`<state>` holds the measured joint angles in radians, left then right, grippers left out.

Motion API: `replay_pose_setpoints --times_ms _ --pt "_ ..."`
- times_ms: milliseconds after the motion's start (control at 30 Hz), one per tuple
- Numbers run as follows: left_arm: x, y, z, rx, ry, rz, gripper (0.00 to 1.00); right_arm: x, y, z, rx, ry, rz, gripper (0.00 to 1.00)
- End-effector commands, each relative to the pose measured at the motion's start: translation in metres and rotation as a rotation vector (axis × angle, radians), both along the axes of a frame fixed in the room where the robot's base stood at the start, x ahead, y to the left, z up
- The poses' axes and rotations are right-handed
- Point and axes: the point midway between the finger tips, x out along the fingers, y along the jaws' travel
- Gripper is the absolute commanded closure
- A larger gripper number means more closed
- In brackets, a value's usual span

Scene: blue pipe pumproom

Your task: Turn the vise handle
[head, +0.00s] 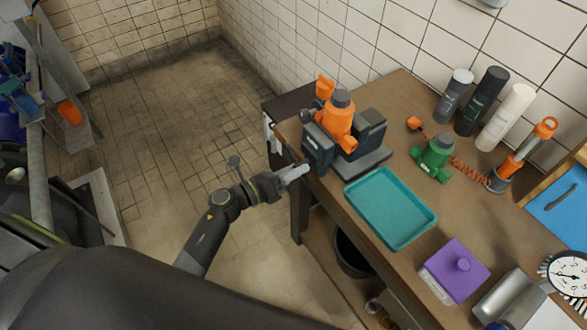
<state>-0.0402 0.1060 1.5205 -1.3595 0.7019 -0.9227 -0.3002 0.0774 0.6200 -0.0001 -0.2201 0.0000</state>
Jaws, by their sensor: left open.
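A dark grey vise (371,163) stands at the left end of the wooden workbench. An orange part with a grey cap (339,120) sits upright between its jaws. The vise handle is hard to make out; it appears to lie on the left side of the vise, by the bench edge. My left gripper (301,171) is open, with light grey fingers pointing right toward the lower left of the vise. The fingertips are close to the vise front; I cannot tell whether they touch it. My right gripper is not in view.
A teal tray (433,218) lies right of the vise, with a purple box (453,271) nearer me. A green part (434,157), bottles (482,101) and a coiled orange tool (507,170) stand behind. A black bin (352,258) sits under the bench. The tiled floor left is clear.

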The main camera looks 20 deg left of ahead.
Motion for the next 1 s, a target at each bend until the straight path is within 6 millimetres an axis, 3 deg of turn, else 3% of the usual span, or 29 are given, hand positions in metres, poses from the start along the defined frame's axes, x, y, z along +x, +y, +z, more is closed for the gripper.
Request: replay_pose_setpoints --times_ms 33,367,733,1000 --pt "0.000 0.000 0.000 0.000 0.000 0.000 0.59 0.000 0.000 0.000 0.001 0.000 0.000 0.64" --pt "0.000 0.000 0.000 0.000 0.000 0.000 1.00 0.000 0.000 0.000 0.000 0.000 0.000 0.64" --pt "0.000 0.000 -0.001 0.017 -0.014 0.000 1.00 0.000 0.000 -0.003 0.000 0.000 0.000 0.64" --pt "0.000 0.001 -0.003 0.123 -0.097 0.001 1.00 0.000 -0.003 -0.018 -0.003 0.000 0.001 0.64"
